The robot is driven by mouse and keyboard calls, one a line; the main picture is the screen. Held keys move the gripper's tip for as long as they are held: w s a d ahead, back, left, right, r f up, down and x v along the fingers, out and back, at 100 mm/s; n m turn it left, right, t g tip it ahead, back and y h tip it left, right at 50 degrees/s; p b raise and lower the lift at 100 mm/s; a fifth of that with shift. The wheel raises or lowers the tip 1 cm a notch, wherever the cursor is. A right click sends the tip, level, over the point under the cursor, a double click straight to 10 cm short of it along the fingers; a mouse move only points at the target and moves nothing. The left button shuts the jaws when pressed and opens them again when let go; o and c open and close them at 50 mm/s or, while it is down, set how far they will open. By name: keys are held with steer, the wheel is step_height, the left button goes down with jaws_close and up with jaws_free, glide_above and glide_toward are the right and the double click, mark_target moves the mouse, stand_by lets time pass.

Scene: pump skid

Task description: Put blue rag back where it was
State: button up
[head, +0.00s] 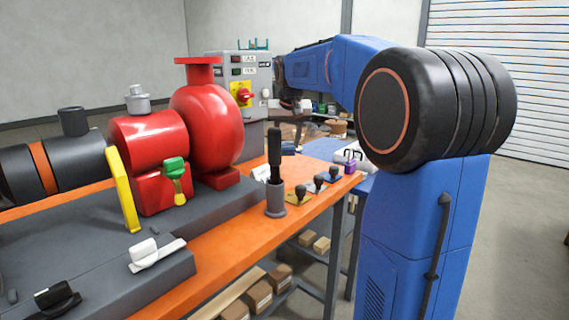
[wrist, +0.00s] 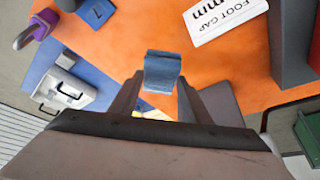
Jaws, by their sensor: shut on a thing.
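The blue rag (wrist: 162,72) is a small folded piece of cloth, seen in the wrist view between the finger tips of my gripper (wrist: 160,92). My gripper is shut on it and holds it over the orange bench top (wrist: 130,40). I cannot tell exactly how high it is above the bench.
In the head view a red pump (head: 208,120), a dark-handled tool in a cup (head: 275,199) and several black-knobbed pieces line the bench.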

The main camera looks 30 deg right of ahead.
steer(key=shift+f, duration=3.45)
steer(key=shift+f, duration=0.15)
steer(key=o, duration=1.1)
steer(key=v, duration=1.2)
